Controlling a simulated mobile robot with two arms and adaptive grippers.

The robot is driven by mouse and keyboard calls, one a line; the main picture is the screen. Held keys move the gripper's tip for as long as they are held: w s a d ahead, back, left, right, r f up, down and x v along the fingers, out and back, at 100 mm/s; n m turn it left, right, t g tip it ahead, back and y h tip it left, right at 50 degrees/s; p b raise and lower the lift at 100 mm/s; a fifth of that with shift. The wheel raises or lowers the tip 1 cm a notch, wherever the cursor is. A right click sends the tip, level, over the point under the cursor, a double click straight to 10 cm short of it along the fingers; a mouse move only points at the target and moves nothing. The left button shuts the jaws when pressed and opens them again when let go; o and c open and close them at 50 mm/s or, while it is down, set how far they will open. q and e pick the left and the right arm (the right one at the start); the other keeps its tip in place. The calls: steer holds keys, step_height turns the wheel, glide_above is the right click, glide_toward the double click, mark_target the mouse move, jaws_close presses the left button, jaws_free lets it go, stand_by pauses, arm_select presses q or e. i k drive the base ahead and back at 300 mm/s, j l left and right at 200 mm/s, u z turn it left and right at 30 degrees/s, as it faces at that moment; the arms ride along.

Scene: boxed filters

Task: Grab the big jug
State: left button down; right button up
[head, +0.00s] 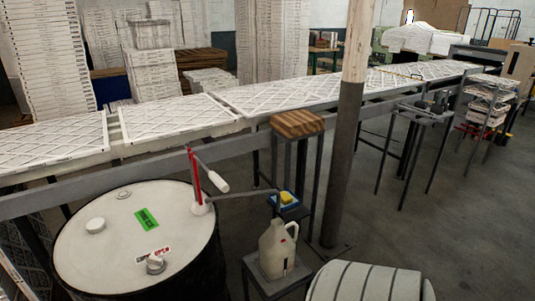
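The big jug (277,252) is a cream-white plastic jug with a handle and a small red mark near its top. It stands upright on a small dark stand (256,284) at the lower middle of the head view, just right of the drum. Neither of my grippers can be made out in this view. Nothing visible is holding the jug.
A large drum (105,225) with a red-handled pump (194,180) stands left of the jug; its spout reaches toward the jug. A pole (345,150) rises behind it. A ribbed pale rounded object (365,284) is at lower right. A long filter table (175,145) runs behind.

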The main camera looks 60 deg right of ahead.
mark_target(276, 249)
steer(key=k+z, duration=0.1)
steer(key=z, duration=1.9)
steer(key=i+l+u, duration=0.3)
steer(key=j, duration=0.1)
